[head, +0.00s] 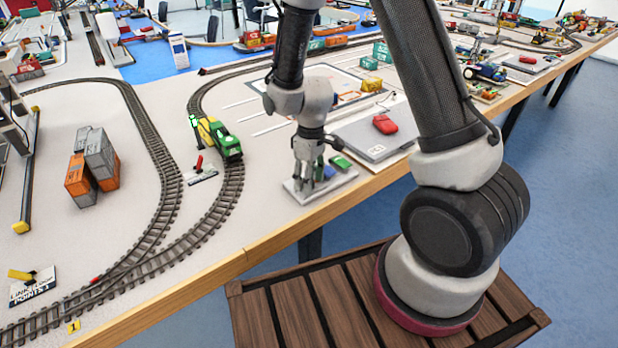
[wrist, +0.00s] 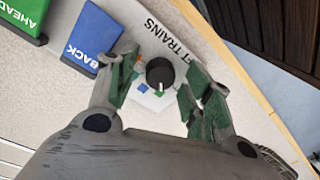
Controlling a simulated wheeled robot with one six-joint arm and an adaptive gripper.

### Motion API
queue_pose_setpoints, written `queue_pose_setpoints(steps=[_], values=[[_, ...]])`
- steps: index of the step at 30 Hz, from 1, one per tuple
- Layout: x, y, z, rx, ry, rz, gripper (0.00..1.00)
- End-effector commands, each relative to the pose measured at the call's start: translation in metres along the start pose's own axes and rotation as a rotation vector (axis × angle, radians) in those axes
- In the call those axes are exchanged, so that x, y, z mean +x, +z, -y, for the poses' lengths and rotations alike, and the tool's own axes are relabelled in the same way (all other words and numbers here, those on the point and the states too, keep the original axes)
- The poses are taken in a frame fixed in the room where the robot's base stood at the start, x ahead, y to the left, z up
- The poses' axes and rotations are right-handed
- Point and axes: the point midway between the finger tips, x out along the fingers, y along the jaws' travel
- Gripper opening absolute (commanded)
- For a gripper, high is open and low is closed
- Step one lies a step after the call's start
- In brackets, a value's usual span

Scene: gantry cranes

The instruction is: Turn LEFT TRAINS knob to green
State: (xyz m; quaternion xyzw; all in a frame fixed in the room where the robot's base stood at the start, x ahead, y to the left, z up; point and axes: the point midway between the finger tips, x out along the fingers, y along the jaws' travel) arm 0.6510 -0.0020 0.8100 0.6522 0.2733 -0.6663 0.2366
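The black LEFT TRAINS knob (wrist: 160,73) stands on a pale control panel (wrist: 190,45) in the wrist view, beside printed lettering partly cut to "FT TRAINS". A small blue mark (wrist: 143,88) and a small green mark (wrist: 158,93) lie next to the knob; its pointer is too small to read. My gripper (wrist: 156,84) is open, with one finger on each side of the knob and gaps visible. In the head view my gripper (head: 305,182) points down over the panel (head: 321,191) and hides the knob.
A blue BACK button (wrist: 95,38) and a green AHEAD button (wrist: 22,15) are close to one finger. A grey plate (head: 360,138) with a red object (head: 385,124) lies behind. A green-and-yellow locomotive (head: 220,138) stands on track to the left. The wooden table edge (head: 290,238) is near.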

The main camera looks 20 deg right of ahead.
Motion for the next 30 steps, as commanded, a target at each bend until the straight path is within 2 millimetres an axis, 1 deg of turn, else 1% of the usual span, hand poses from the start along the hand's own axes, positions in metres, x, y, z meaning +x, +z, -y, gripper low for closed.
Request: queue_pose_setpoints(steps=[5,8,11,18,21,25,30], values=[[0.000,0.000,0.000,0.000,0.000,0.000,0.50],[-0.005,-0.001,0.000,0.000,0.000,-0.001,0.50],[-0.018,-0.001,0.000,0.001,0.001,-0.004,0.50],[-0.072,-0.002,-0.001,0.000,0.002,-0.006,0.50],[-0.092,-0.001,0.000,-0.001,0.002,-0.004,0.50],[-0.111,-0.001,0.000,-0.001,0.001,-0.003,0.50],[-0.120,0.000,0.000,0.000,0.000,-0.001,0.50]])
